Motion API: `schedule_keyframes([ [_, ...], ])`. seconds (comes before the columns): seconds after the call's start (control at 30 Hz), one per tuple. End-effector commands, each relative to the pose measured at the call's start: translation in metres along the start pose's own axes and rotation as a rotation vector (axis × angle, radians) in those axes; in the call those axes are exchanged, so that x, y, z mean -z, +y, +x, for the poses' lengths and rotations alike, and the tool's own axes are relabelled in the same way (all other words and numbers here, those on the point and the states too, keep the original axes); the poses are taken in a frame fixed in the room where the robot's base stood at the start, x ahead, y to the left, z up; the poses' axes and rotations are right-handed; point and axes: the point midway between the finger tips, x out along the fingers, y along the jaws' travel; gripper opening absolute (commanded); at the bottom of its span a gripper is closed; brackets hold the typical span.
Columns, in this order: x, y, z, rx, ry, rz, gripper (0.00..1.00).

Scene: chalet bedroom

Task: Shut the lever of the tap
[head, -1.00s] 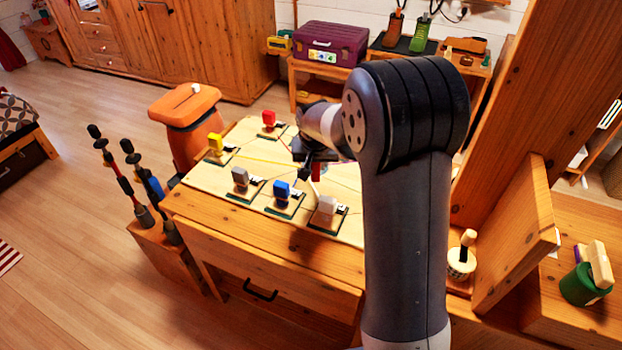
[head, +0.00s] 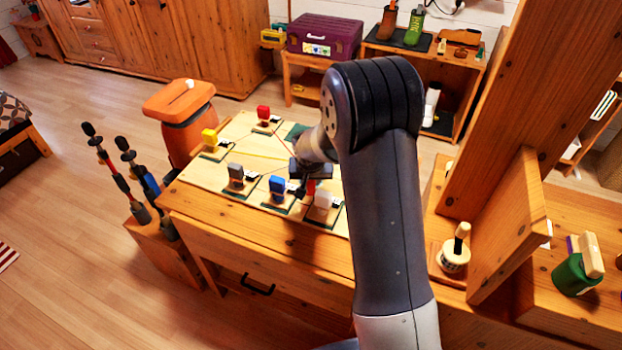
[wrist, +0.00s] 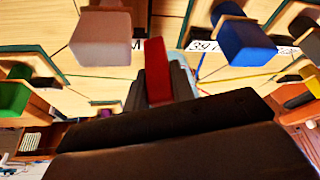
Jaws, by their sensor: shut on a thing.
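No tap with a lever can be clearly made out. A wooden board (head: 255,147) on the table carries upright coloured blocks on small dark bases: red (head: 263,112), yellow (head: 210,137), grey (head: 236,171), blue (head: 277,184) and pale (head: 323,199). My gripper (head: 307,190) points down over the board, between the blue and pale blocks. In the wrist view its fingers (wrist: 158,90) are shut on a narrow red piece (wrist: 156,70). The pale block (wrist: 101,37) and blue block (wrist: 245,42) stand on either side. My arm hides the board's right part.
A wooden post and panel (head: 512,228) rise to the right of my arm. A white pot with a handle (head: 454,254) stands beside them. An orange stool-like container (head: 182,115) is behind the table's left end. A rack of dark poles (head: 158,215) stands left.

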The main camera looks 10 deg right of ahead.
Motion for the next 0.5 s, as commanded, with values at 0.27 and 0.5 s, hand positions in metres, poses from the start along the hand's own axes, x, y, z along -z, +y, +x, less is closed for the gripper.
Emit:
schedule_keyframes([
  [0.27,-0.0004,0.0,0.001,0.0,0.0,0.0,0.42],
  [0.5,-0.0004,0.0,0.0009,0.0,0.0,0.0,0.45],
])
